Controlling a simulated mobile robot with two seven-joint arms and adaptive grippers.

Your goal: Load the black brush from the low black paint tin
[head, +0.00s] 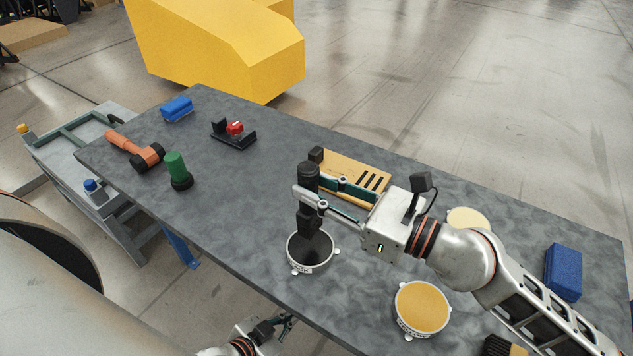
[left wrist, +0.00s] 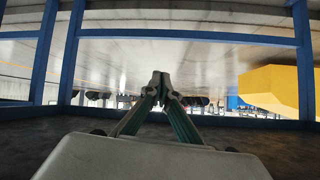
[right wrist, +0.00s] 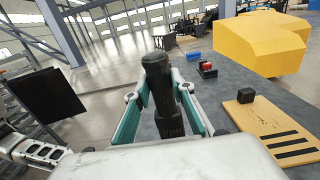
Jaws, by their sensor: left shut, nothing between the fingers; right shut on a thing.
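The low black paint tin (head: 311,253) is an open round tin with a pale rim and black inside, near the table's front edge. My right gripper (head: 308,200) is shut on the black brush (head: 308,175) and holds it upright above the tin. The brush's lower end is over or just at the tin's far rim; I cannot tell if it touches the paint. The brush (right wrist: 164,95) also stands between the fingers in the right wrist view. My left gripper (head: 286,324) is shut and empty, low beside the front edge; its closed fingertips (left wrist: 160,80) show in the left wrist view.
A slotted wooden board (head: 355,172) lies behind the brush. A yellow-topped tin (head: 422,307), a pale round lid-like thing (head: 468,218) and a blue block (head: 563,272) are at the right. A green-topped cylinder (head: 177,170) and orange mallet (head: 137,150) are at the left.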

